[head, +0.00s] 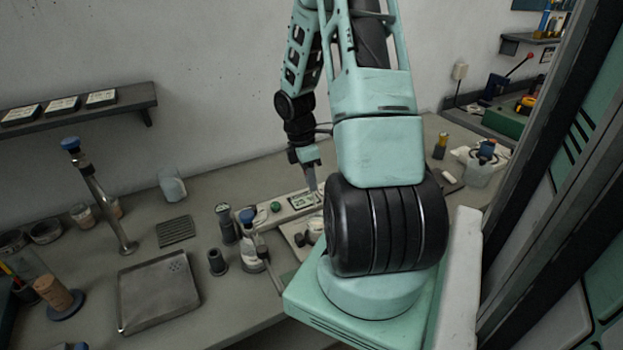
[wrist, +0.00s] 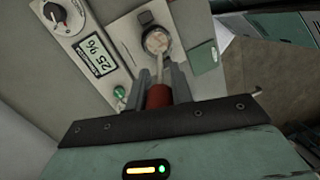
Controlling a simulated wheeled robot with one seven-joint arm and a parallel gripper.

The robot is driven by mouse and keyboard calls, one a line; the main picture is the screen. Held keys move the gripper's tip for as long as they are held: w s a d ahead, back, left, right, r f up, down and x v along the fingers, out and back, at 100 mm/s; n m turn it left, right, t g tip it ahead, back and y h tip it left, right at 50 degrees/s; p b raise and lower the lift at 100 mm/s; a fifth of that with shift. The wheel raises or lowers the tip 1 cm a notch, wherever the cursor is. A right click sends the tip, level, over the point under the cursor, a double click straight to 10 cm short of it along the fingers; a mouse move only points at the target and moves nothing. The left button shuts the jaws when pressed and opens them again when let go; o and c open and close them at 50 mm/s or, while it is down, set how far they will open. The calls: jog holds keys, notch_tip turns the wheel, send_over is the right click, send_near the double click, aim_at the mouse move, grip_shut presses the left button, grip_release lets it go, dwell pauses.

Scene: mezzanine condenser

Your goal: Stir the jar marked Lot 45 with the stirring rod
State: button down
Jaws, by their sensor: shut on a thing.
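My gripper (wrist: 160,82) is shut on the stirring rod (wrist: 157,97), gripping its red-brown handle. The pale shaft reaches away from the fingers toward a round, open-topped vessel (wrist: 157,41) with light contents, seen from above in the wrist view. The rod's tip overlaps this vessel; whether it is inside or only above it I cannot tell. No Lot 45 marking can be read. In the head view my gripper (head: 308,166) points down over the bench device, and my arm hides much of the area behind it.
A clear beaker (head: 172,185) stands near the wall.

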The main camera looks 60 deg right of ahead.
jog(key=f+b, duration=0.2)
jog(key=f, duration=0.1)
jog(key=f+b, duration=0.3)
jog(key=f, duration=0.1)
jog(key=f+b, duration=0.2)
jog(key=f, duration=0.2)
jog(key=shift+s+a, duration=0.1)
jog(key=shift+s, duration=0.3)
dwell(0.3)
jog(key=shift+a, duration=0.1)
